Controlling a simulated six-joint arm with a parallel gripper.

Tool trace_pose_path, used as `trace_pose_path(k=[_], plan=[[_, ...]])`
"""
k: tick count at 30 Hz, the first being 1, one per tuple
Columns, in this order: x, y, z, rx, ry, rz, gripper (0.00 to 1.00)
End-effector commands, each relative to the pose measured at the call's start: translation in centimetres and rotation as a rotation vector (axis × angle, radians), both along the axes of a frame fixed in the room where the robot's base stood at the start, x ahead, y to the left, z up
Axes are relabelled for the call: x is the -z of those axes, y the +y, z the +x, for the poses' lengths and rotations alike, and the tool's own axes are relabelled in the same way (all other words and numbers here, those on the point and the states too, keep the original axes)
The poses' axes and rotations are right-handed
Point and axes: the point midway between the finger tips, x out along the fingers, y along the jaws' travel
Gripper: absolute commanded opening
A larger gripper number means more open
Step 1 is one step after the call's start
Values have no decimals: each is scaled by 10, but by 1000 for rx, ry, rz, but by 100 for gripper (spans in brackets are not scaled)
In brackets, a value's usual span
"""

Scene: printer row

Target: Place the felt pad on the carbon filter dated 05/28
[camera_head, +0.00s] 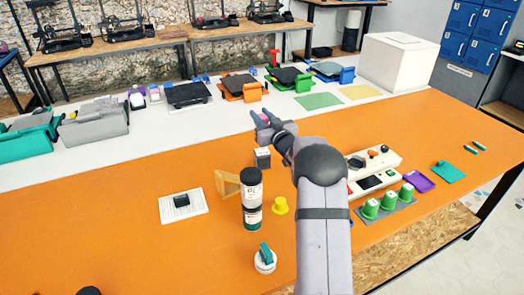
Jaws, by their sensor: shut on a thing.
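My gripper (263,117) is raised over the far half of the orange table, near the white strip. It is shut on a small pink piece (264,119), largely hidden by the jaws; it may be the felt pad. Below it stands a small box with a pale front and dark edges (262,158). I cannot read any 05/28 date, so I cannot tell which thing is the carbon filter. Several green cups with pale labels (389,202) stand on a grey tray right of my arm, and their print is too small to read.
A dark canister (251,205), yellow knob-like piece (280,206) and tan triangular bracket (226,183) stand left of my arm. A white plate (168,208) bears a dark block. Printers line the back. A white control box (385,160) is partly behind my arm. The left front is mostly clear.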

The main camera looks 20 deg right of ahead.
Motion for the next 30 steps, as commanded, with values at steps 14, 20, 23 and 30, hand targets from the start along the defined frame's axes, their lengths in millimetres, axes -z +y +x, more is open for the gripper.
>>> trace_pose_path(k=[14, 20, 23, 30], plan=[[58, 0, 0, -1, 2, 0, 4], [63, 0, 0, -1, 2, 0, 4], [72, 0, 0, -1, 3, 2, 4], [96, 0, 0, -1, 1, 1, 4]])
